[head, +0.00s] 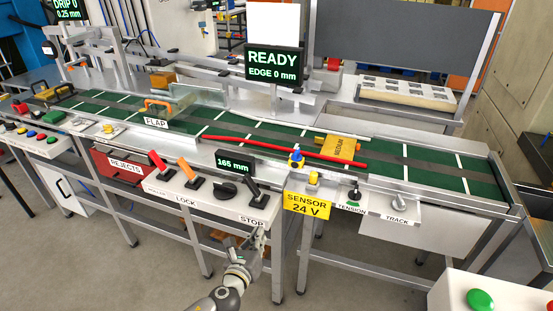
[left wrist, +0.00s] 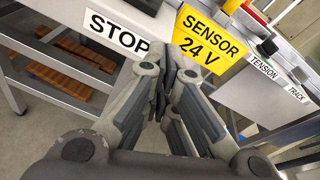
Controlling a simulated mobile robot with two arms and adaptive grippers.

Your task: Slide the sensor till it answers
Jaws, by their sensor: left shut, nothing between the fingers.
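The yellow plate marked SENSOR 24 V (head: 307,206) hangs at the front edge of the conveyor; it also shows in the left wrist view (left wrist: 208,43). A yellow knob (head: 313,178) sits just over the plate. A small display (head: 235,163) reads 165 mm. My left gripper (head: 262,232) is shut and empty, in front of and below the STOP label (head: 252,222), left of the yellow plate. In the left wrist view its fingertips (left wrist: 168,65) meet. My right gripper is out of view.
Black levers (head: 256,191) and red and orange levers (head: 187,170) stand on the front ledge. A READY, EDGE 0 mm screen (head: 272,63) stands behind. Floor in front is open.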

